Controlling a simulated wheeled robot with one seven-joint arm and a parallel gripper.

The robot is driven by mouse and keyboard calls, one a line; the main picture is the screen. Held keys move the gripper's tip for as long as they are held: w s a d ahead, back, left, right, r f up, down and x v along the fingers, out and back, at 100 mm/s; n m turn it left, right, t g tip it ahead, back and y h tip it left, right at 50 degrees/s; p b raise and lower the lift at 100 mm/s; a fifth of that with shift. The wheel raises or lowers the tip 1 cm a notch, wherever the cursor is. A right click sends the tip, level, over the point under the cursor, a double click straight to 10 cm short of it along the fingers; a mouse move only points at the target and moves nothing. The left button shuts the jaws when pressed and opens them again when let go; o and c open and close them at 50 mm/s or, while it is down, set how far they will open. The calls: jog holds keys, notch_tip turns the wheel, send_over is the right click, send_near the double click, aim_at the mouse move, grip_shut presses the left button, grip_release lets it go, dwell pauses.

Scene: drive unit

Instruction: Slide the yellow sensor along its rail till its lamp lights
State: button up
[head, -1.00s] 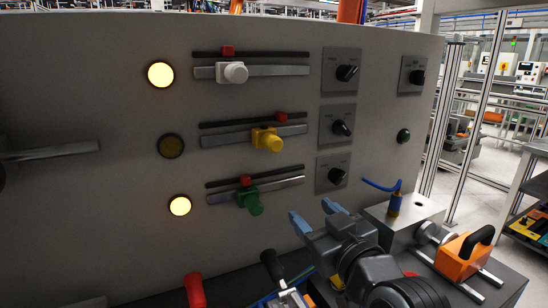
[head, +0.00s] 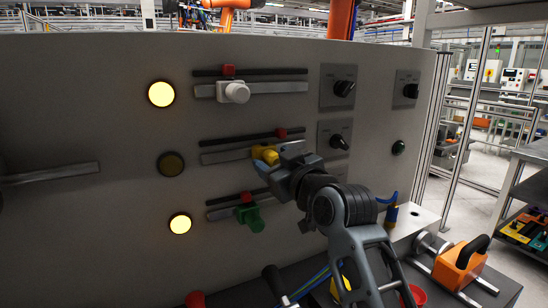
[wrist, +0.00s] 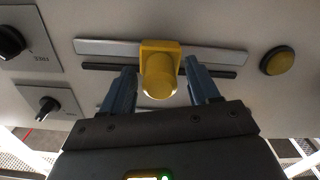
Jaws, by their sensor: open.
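The yellow sensor (head: 264,154) sits on the middle metal rail (head: 222,157), a little left of the red marker (head: 281,133) on the black strip above. Its round lamp (head: 171,164) is dark amber, unlit. My gripper (head: 276,158) is at the sensor, partly covering it and the rail's right part. In the wrist view my open gripper (wrist: 159,70) has one blue finger on each side of the yellow sensor (wrist: 160,72). A gap shows beside the left finger; whether the right one touches is unclear. The unlit lamp (wrist: 277,61) is at right there.
A white sensor (head: 234,92) is on the rail above and a green one (head: 249,214) below, both with lit lamps. Dark knobs (head: 340,89) stand right of the rails.

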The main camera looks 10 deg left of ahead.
jog(key=shift+w+a, duration=0.2)
jog(key=shift+w, duration=0.05)
jog(key=shift+c, duration=0.2)
grip_shut()
dwell(0.3)
